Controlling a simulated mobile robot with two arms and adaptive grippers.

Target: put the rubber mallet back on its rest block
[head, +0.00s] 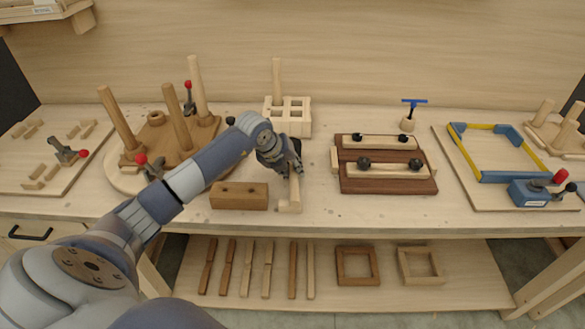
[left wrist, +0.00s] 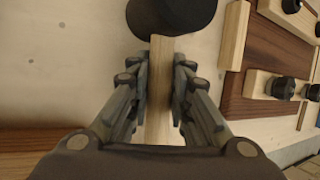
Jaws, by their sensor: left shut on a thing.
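The rubber mallet has a black round head (left wrist: 172,14) and a pale wooden handle (left wrist: 159,90). My left gripper (left wrist: 159,95) is shut on the handle, with a finger on each side of it and the head beyond the fingertips. In the head view my left gripper (head: 286,166) is over the front middle of the bench. The handle (head: 294,188) points toward the front edge there. A small pale wooden block (head: 289,206) is at the handle's near end, perhaps the rest block; I cannot tell whether they touch. My right gripper is not in view.
A brown block with two holes (head: 239,196) lies just left of my gripper. A dark clamping form (head: 387,180) is to the right. A pale slotted holder (head: 289,118) stands behind. A pegged form (head: 170,140) is under my arm. The bench front has clear strips.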

